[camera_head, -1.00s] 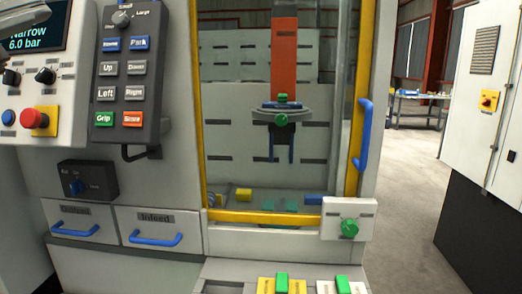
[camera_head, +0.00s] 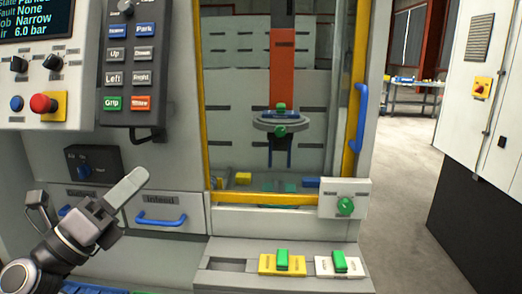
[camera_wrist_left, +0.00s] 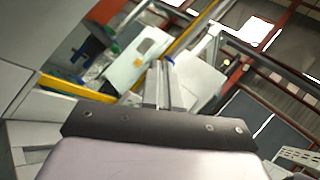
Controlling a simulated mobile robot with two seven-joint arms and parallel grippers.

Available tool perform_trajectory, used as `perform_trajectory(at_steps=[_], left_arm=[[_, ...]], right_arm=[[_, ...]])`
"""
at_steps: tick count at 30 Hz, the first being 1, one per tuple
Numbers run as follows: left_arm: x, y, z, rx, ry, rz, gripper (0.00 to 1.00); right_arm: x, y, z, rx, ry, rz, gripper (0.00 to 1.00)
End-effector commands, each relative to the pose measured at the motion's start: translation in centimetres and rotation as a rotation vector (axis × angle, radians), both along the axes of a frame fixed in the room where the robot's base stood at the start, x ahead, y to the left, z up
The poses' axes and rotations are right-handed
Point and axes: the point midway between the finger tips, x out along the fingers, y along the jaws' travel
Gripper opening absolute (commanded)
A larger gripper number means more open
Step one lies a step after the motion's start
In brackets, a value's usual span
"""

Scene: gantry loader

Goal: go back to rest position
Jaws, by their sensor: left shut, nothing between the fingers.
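My left gripper (camera_head: 133,184) comes in from the lower left of the head view, in front of the two drawers. Its fingers are together and hold nothing. In the left wrist view its fingers (camera_wrist_left: 163,84) show as a narrow pair pointing away, with a white panel and the yellow frame beyond them. My right gripper is not in view.
The gantry loader's window has a yellow frame (camera_head: 270,198) with a blue door handle (camera_head: 361,118). Below it, a ledge holds a yellow plate (camera_head: 281,265) and a white plate (camera_head: 338,266), each with a green block. A button pendant (camera_head: 130,65) hangs left. Open floor lies right.

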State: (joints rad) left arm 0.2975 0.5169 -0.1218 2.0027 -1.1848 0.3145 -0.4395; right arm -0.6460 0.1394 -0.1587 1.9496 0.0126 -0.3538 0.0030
Motion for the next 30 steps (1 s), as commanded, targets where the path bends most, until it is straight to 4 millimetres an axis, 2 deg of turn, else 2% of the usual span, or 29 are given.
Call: perform_trajectory(at_steps=[1, 5, 10, 14, 15, 18, 21, 24, 27, 30], left_arm=[[0.1, 0.2, -2.7, -0.128, 0.113, -0.025, 0.0], [-0.1, 1.3, -9.5, -0.47, 0.398, -0.059, 0.0], [-2.1, 2.4, -20.0, -0.929, 0.774, -0.029, 0.0], [-5.7, 2.6, -28.7, -1.283, 1.052, 0.049, 0.0], [-7.3, 2.5, -31.4, -1.393, 1.134, 0.084, 0.0], [-11.4, 1.9, -37.1, -1.639, 1.307, 0.177, 0.0], [-15.4, 1.1, -41.2, -1.837, 1.435, 0.266, 0.0], [-18.4, 0.3, -43.6, -1.972, 1.516, 0.337, 0.0], [-20.1, -0.2, -44.9, -2.046, 1.558, 0.376, 0.0], [-20.6, -0.4, -45.2, -2.073, 1.571, 0.388, 0.0]], right_arm=[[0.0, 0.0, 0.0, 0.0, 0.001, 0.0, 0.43], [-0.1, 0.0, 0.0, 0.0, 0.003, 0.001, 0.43], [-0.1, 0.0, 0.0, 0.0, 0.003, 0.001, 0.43], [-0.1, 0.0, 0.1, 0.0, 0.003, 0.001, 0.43], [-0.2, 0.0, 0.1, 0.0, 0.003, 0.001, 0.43], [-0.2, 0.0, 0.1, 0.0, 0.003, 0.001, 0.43], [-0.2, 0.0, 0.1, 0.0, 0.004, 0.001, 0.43], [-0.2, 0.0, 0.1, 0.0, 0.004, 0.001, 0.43], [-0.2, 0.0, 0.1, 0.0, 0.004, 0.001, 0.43], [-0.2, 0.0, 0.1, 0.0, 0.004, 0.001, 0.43]])
